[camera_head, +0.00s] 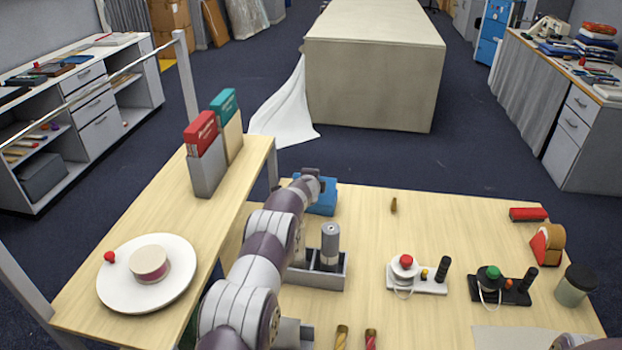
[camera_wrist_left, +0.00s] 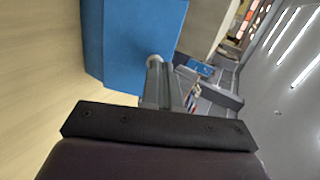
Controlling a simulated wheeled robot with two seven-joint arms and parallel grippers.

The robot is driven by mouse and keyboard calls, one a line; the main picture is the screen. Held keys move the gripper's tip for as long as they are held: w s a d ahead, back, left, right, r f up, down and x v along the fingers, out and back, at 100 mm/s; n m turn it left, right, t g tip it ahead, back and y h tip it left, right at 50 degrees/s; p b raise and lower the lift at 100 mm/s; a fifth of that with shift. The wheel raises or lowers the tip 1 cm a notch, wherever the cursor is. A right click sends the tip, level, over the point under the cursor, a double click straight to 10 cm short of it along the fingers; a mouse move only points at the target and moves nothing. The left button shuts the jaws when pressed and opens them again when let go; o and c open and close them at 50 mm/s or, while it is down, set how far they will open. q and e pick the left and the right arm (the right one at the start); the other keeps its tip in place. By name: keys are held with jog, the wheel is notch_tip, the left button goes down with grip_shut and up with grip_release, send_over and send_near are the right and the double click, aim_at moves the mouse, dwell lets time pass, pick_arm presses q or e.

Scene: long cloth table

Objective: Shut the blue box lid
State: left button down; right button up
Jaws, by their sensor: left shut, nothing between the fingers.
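The blue box (camera_head: 324,203) stands near the far edge of the wooden table, partly hidden behind my left arm. In the left wrist view its large blue faces (camera_wrist_left: 140,40) fill the upper left. I cannot tell which face is the lid or how far it is open. My left gripper (camera_wrist_left: 156,66) is shut and empty, its fingertips close in front of the blue surface; whether they touch it is unclear. In the head view my left wrist is over the box's left part and the fingertips are hidden. My right gripper does not show.
A grey holder (camera_head: 325,278) with a dark cylinder (camera_head: 330,240) stands nearer, beside my left arm. Two button stands (camera_head: 430,287) (camera_head: 515,297) are to the right. A raised shelf (camera_head: 215,215) with a white plate (camera_head: 120,285) is at left. The table's middle is mostly clear.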

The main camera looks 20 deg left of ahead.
pick_arm(q)
jog(key=shift+w+p, duration=0.25)
jog(key=shift+p, duration=0.2)
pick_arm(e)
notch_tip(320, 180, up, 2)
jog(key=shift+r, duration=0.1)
pick_arm(q)
jog(key=b, duration=0.2)
jog(key=s+b, duration=0.1)
jog(key=b, duration=0.2)
jog(key=shift+s+d+f, duration=0.1)
jog(key=shift+s+f, duration=0.1)
jog(key=shift+f, duration=0.1)
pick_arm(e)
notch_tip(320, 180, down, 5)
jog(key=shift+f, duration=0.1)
